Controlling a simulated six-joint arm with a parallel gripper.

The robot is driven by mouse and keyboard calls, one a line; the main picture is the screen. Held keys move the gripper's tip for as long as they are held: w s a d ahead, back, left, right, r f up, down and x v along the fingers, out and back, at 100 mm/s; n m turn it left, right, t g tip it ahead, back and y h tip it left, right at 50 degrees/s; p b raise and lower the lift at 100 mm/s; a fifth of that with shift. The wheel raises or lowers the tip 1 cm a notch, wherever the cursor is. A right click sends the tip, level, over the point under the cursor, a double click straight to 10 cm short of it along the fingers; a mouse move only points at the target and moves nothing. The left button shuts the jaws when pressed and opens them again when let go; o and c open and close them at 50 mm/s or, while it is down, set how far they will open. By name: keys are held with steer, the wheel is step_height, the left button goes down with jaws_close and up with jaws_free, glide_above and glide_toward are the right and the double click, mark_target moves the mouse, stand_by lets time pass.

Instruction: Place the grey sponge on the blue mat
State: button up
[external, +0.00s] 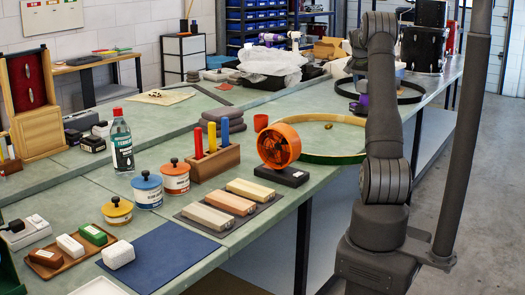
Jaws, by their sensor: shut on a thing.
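The blue mat (160,257) lies flat near the front edge of the bench, at the lower left of the external view. A pale grey-white block (118,256) is at the mat's left corner, beside the tray; I cannot tell if it is the grey sponge or whether it lies fully on the mat. A wooden tray (72,264) to its left holds a brown block (45,258), a white block (70,245) and a green block (93,235). My arm rises at the right, but my gripper and anything in it cannot be made out.
Several lidded tins, including an orange-lidded tin (176,176), stand behind the mat. A dark mat (226,228) with wooden bars lies to its right. An orange fan (279,146), a clear bottle (122,145) and a large hoop (313,158) stand farther back.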

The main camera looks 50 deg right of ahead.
steer(key=w+a+n, duration=0.1)
steer(key=w+a, duration=0.9)
steer(key=a, duration=0.3)
steer(key=w+a, duration=1)
steer(key=a, duration=0.3)
steer(key=w+a+n, duration=0.1)
steer(key=w+a, duration=0.1)
steer(key=a, duration=0.6)
steer(key=w+a, duration=0.3)
steer(key=a, duration=0.4)
steer(key=n+t, duration=0.2)
glide_above(165, 244)
steer(key=f, duration=1.2)
steer(key=a+f, duration=0.1)
steer(key=f, duration=0.4)
steer(key=shift+s+f, duration=0.25)
steer(key=shift+f, duration=0.15)
steer(key=shift+a+f, duration=0.1)
steer(key=shift+f, duration=1.95)
steer(key=shift+f, duration=0.15)
